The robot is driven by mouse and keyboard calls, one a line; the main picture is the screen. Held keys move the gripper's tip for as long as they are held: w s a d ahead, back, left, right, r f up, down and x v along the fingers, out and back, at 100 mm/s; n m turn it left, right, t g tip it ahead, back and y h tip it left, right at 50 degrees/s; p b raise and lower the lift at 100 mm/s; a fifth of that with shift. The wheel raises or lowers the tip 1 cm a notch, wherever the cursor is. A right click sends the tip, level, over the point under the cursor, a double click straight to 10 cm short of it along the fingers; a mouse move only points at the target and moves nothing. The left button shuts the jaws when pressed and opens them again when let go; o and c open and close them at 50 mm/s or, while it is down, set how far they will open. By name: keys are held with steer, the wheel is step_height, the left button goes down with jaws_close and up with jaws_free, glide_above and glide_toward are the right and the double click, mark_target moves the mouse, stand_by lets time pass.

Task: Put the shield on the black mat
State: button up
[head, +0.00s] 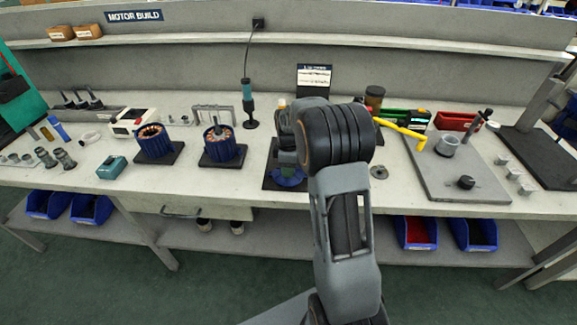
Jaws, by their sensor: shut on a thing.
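A blue, low, round part that looks like the shield (290,179) is below my wrist, at or just above the black mat (269,170) near the middle of the bench. My gripper (288,161) points down onto it and is shut on it. My forearm and wrist hide most of the gripper and the right part of the mat. I cannot tell whether the shield touches the mat.
Two blue motor housings with copper windings (222,145) stand on dark plates to the left. A hanging tool (248,104) is behind them. A grey plate with parts (455,172) and a yellow-handled tool (402,131) are to the right. A small ring (379,172) lies near the front edge.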

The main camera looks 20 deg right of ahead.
steer(key=shift+f, duration=0.1)
steer(key=o, duration=1.2)
steer(key=shift+o, duration=0.2)
step_height(320, 180, up, 6)
steer(key=p, duration=0.4)
steer(key=shift+p, duration=0.3)
stand_by(0.3)
